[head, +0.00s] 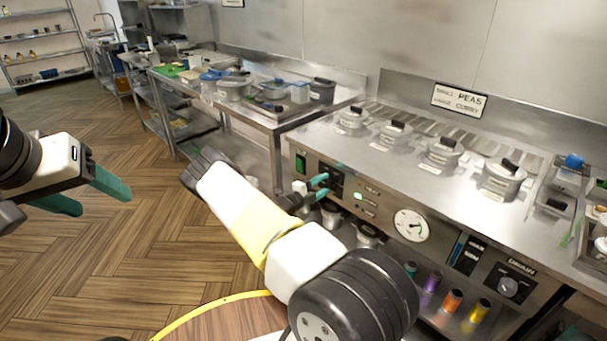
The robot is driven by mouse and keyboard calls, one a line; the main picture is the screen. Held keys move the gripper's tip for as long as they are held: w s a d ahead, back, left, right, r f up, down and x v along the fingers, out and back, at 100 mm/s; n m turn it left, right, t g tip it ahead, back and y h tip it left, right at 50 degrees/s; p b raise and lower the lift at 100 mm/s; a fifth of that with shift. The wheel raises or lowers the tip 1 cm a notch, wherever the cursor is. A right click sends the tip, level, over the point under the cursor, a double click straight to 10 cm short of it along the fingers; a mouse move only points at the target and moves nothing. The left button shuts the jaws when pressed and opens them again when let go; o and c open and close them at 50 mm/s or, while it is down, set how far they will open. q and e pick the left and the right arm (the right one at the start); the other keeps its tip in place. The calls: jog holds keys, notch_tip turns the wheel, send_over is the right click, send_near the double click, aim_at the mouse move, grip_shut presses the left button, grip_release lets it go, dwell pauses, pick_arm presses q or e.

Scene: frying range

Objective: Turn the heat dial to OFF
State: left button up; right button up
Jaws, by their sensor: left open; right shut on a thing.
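My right gripper (325,185) is at the left part of the range's front control panel, its teal fingertips against a dark dial plate (337,177). It is shut on the heat dial there, which is small and mostly hidden by the fingers. The dial's pointer and its markings cannot be read. My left gripper (97,198) is open and empty above the wooden floor, well away from the panel.
On the panel are a green switch (300,162), a lit green lamp (358,196), a round gauge (411,225) and a drain knob (508,287). Lidded pots (441,154) stand on the range top. Colored bottles (453,300) stand below. The floor at left is clear.

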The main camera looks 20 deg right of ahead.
jog(key=shift+f+n, duration=0.1)
jog(key=shift+n, duration=0.9)
jog(key=o, duration=1.4)
jog(key=shift+c, duration=0.2)
jog(key=shift+a, duration=0.1)
jog(key=v, duration=0.7)
jog(key=shift+s+a, duration=0.15)
jog(key=shift+a, duration=0.2)
